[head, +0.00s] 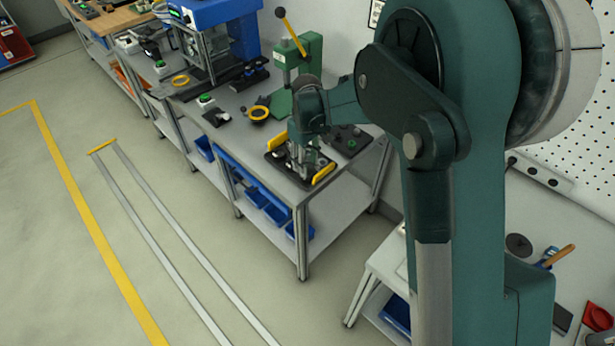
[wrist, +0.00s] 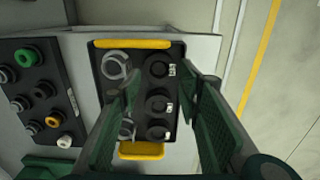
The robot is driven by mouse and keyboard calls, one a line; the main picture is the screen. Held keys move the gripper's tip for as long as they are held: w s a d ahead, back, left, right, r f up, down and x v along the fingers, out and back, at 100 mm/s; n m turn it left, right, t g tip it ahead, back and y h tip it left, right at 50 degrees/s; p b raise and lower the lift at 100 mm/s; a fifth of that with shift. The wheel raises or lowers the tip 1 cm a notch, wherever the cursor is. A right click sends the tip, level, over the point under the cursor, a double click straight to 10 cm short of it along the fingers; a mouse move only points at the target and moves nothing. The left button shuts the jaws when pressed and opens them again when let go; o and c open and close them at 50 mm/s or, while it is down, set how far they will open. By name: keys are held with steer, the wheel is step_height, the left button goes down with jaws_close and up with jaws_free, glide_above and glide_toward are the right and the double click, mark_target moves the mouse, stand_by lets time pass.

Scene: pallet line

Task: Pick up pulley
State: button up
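A black tray (wrist: 138,56) with a yellow handle at each end lies on the bench below my gripper (wrist: 160,82). In the wrist view, its right column holds several dark round parts, including one at the top (wrist: 158,68) and one in the middle (wrist: 157,104), with small white labels beside them. Its left column holds pale grey ring-like parts, such as the upper one (wrist: 116,66). I cannot tell for certain which is the pulley. My gripper is open and empty, its fingers apart above the tray; the left finger partly hides the left column. The head view shows my gripper (head: 303,160) low over the tray.
A dark panel (wrist: 25,85) with several round parts, one green, lies left of the tray. The bench edge is close to the tray.

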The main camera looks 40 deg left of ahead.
steer(key=shift+f, duration=0.1)
steer(key=shift+f, duration=2.55)
steer(key=shift+c, duration=0.3)
steer(key=c, duration=0.5)
